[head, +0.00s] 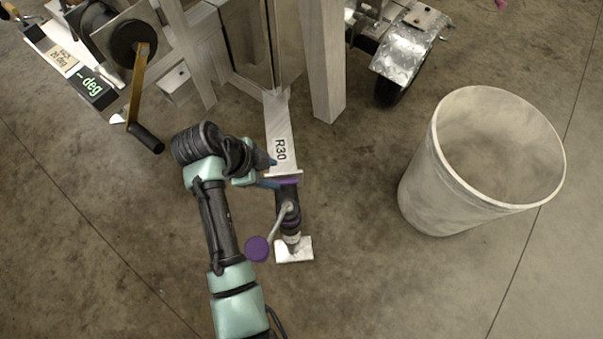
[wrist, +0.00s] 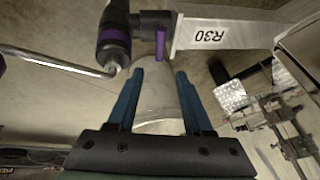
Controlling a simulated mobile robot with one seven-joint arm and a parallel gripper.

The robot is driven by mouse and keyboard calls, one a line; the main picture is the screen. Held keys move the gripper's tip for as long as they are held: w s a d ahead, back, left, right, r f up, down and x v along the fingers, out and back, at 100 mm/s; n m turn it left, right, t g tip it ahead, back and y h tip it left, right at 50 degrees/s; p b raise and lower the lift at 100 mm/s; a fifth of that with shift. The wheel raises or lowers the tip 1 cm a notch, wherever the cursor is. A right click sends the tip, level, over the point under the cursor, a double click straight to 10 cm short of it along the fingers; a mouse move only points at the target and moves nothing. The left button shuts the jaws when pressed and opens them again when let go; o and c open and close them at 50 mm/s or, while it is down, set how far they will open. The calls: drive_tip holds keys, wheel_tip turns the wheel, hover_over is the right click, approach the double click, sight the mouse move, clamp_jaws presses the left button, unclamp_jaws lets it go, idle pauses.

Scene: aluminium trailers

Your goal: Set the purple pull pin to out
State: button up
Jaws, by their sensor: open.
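The purple pull pin (wrist: 160,44) shows in the wrist view as a short upright purple bar, beside the end of the arm labelled R30 (wrist: 240,33) and the black jack (wrist: 115,34). In the head view a bit of purple (head: 288,182) shows at the same joint, partly hidden by my gripper. My gripper (wrist: 160,75) is open, its two blue fingers apart and empty. The pin appears between and just beyond the fingertips; I cannot tell whether they touch. In the head view my gripper (head: 271,174) is left of the R30 arm's end.
The jack's crank has a purple knob (head: 257,248), and its white foot (head: 295,249) is on the floor. A large pale bin (head: 420,190) stands at right. A winch with a crank (head: 141,75) is upper left. Concrete floor in front is clear.

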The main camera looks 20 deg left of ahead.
sight(289, 181)
drive_tip(key=b+x, duration=0.4)
drive_tip(key=x, duration=0.8)
drive_tip(key=shift+s+a, duration=0.1)
clamp_jaws()
idle(1.0)
